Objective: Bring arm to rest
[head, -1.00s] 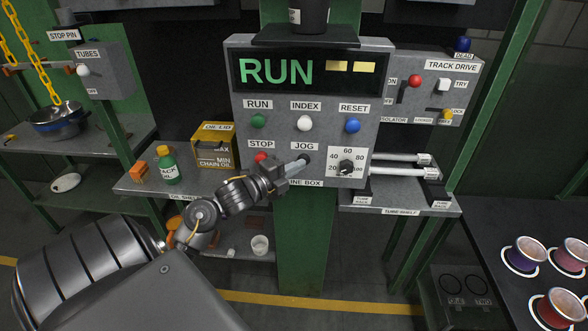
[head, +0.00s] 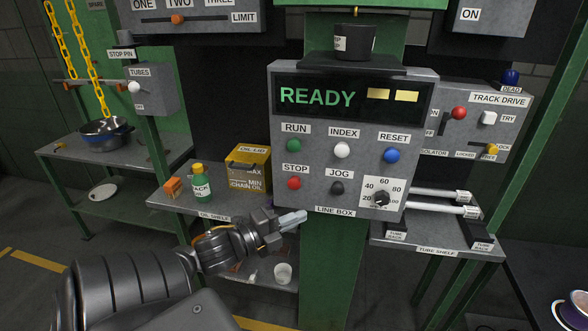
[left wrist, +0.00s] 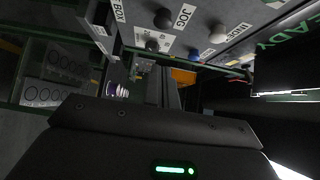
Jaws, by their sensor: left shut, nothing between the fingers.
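My left gripper (head: 293,219) is shut and empty. In the head view it is just below the lower left edge of the grey line box (head: 350,140), under the red STOP button (head: 294,183) and left of the LINE BOX label. The box's screen (head: 318,96) reads READY in green. The black JOG button (head: 337,188) is uncovered, up and right of the fingertips. In the left wrist view, the shut fingers (left wrist: 160,85) point toward the box, with the JOG button (left wrist: 162,18) beyond them. My right gripper is not in view.
The oil shelf holds a green bottle (head: 202,187), an orange block (head: 173,187) and a yellow chain oil box (head: 249,168). A white cup (head: 283,273) stands below. The track drive box (head: 480,120) and tube shelf (head: 440,244) are at right. A green post (head: 333,260) stands beneath the line box.

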